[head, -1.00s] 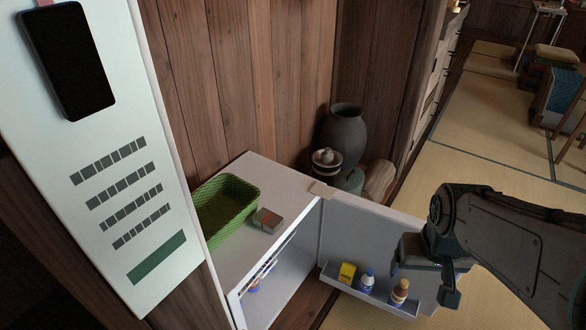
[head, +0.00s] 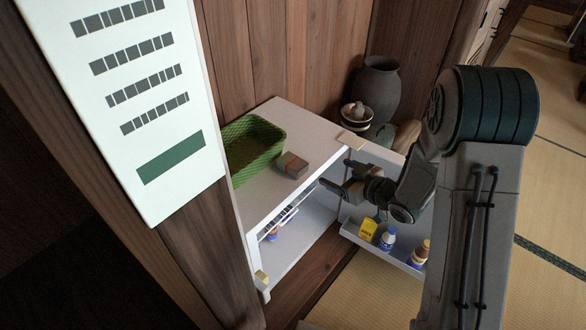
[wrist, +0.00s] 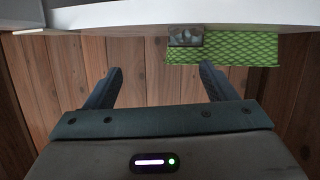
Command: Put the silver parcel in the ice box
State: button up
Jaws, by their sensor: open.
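The parcel (head: 292,165), a small grey-brown box, lies on top of the white ice box (head: 258,202), beside a green basket. In the wrist view the parcel (wrist: 186,37) looks grey and shiny at the top, against the green weave. The ice box stands open, its door swung out to the right with bottles in the door shelf. My gripper (head: 335,176) is open and empty, to the right of the parcel, in front of the open door. Its spread fingers also show in the wrist view (wrist: 160,72), with nothing between them.
The green basket (head: 255,150) sits at the back left of the ice box top. The door shelf (head: 400,262) holds a yellow box and bottles. A dark vase (head: 376,90) stands behind. A white panel (head: 150,110) rises at the left. Tatami lies free at the right.

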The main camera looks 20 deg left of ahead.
jog(key=s+a+f+g+y, duration=0.1)
jog(key=s+a+y, duration=0.1)
jog(key=n+b, duration=0.1)
jog(key=b, duration=0.1)
send_near(292, 164)
jog(key=shift+g, duration=0.3)
jog(key=x, duration=0.2)
jog(key=f+x, duration=0.1)
jog(key=x, duration=0.2)
jog(key=shift+w, duration=0.3)
jog(key=b+x, duration=0.1)
jog(key=x, duration=0.1)
jog(key=b+x, duration=0.1)
jog(key=x, duration=0.1)
jog(key=shift+w+a+f, duration=0.15)
jog(key=shift+w+f, duration=0.1)
jog(key=shift+w, duration=0.2)
jog(key=shift+w+a+b, duration=0.2)
jog(key=shift+a+b, duration=0.1)
jog(key=shift+a, duration=0.15)
jog(key=shift+r, duration=0.1)
jog(key=c, duration=1.2)
jog(key=shift+c, duration=0.2)
